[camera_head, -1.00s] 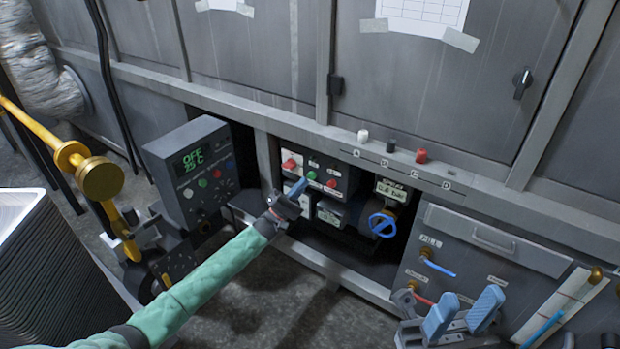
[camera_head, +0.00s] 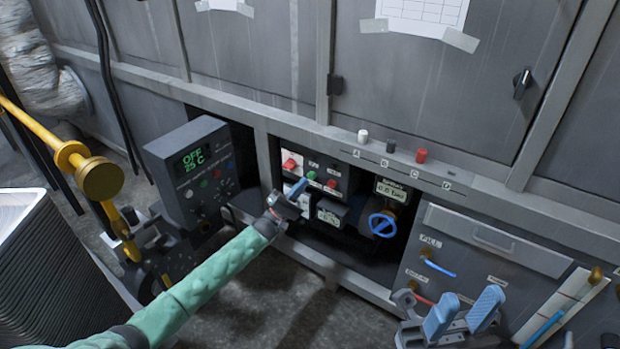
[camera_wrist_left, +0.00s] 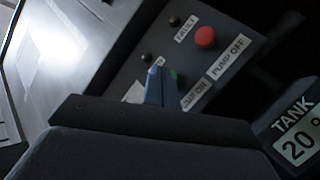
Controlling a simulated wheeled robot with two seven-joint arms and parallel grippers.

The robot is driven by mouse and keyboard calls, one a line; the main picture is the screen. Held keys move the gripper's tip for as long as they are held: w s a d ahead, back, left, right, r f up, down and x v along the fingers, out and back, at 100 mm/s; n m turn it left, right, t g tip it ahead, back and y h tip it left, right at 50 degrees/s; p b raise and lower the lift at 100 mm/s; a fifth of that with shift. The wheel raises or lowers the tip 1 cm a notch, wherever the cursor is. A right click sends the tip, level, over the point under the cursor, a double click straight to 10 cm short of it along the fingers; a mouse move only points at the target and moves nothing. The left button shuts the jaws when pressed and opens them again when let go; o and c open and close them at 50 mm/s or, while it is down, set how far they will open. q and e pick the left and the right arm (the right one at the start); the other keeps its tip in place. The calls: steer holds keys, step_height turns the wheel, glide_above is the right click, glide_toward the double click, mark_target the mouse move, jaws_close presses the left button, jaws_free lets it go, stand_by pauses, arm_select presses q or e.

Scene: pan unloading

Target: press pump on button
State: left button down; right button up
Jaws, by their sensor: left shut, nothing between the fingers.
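The green pump on button (camera_head: 311,175) is on the small dark panel under the cabinet. In the left wrist view the green button (camera_wrist_left: 174,75) is partly hidden by my blue fingertips, with the PUMP ON label (camera_wrist_left: 195,95) beside it. The red PUMP OFF button (camera_head: 331,184) is to its right; it also shows in the left wrist view (camera_wrist_left: 205,37). My left gripper (camera_head: 299,187) is shut and empty, its tips right at the green button; I cannot tell whether they touch it. My right gripper (camera_head: 464,312) is low at the right, blue fingers apart.
A blue valve wheel (camera_head: 382,224) and a small display (camera_head: 391,191) are right of the panel. Yellow pipework (camera_head: 99,178) is at far left. The cabinet's frame edges surround the panel recess.

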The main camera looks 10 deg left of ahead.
arm_select(q)
steer(key=shift+w, duration=0.15)
stand_by(0.4)
steer(key=shift+w+d, duration=0.15)
steer(key=shift+w, duration=0.1)
steer(key=shift+w+d+b, duration=0.15)
steer(key=shift+w+b, duration=0.2)
steer(key=shift+w, duration=0.15)
stand_by(0.9)
steer(key=shift+s, duration=0.2)
steer(key=shift+s+a+p, duration=0.3)
steer(key=shift+s+p, duration=0.2)
steer(key=shift+s, duration=0.2)
steer(key=shift+s, duration=0.1)
steer(key=s, duration=0.1)
steer(key=s+a+p, duration=0.1)
steer(key=s, duration=0.1)
steer(key=s+p, duration=0.1)
steer(key=shift+s+a, duration=0.25)
steer(key=shift+a, duration=0.1)
